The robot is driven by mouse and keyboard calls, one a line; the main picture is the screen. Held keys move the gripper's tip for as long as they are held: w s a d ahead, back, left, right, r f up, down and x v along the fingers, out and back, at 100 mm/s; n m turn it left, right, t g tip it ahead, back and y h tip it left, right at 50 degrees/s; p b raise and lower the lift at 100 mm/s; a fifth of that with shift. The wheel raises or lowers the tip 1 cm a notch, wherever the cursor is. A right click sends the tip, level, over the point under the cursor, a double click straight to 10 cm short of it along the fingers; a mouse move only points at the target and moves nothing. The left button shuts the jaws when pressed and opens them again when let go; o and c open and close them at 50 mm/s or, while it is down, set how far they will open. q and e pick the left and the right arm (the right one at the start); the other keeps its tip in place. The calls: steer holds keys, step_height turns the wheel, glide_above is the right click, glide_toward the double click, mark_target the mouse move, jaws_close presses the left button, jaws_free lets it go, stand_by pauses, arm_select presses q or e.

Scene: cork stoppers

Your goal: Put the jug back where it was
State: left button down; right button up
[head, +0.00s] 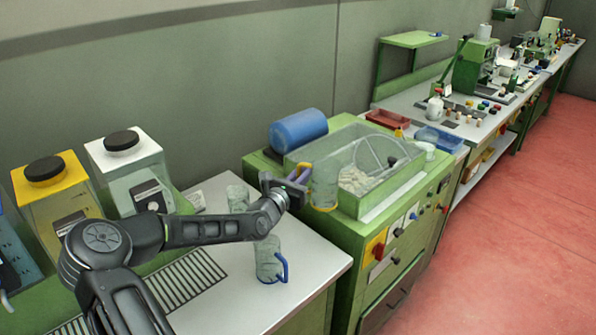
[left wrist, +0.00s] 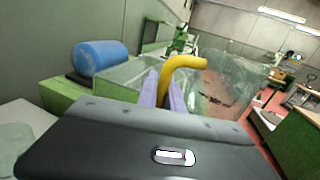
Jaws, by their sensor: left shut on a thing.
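A clear jug (head: 324,190) with a yellow handle and yellow base rim is held up in front of the clear bin of the green machine. Its yellow handle (left wrist: 184,64) sits between the purple fingers in the left wrist view, with the see-through body (left wrist: 232,84) beyond it to the right. My left gripper (head: 299,175) is shut on this handle. A clear jug with a blue handle (head: 268,260) stands on the white tabletop (head: 310,262). Another clear vessel (head: 238,196) stands behind my left forearm, partly hidden. My right gripper is not in view.
The green machine (head: 345,240) has a clear bin (head: 398,178) with pale contents and a blue cylinder (head: 299,130). Yellow (head: 50,192) and white (head: 128,165) dispensers stand at the left. A slotted grate (head: 190,276) lies in the tabletop.

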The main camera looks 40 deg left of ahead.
arm_select(q)
steer(key=s+d+f+h+b, duration=0.1)
steer(key=d+f, duration=0.2)
steer(key=d, duration=0.7)
steer(key=s+d+f+m+h+b, duration=0.1)
steer(key=d+f, duration=0.3)
steer(key=d, duration=0.6)
steer(key=d+f+b, duration=0.2)
steer(key=d+f, duration=0.1)
steer(key=d, duration=0.7)
steer(key=shift+s+d+f+m+h, duration=0.25)
steer(key=shift+s+d+m+h, duration=0.1)
steer(key=shift+s+m+h, duration=0.05)
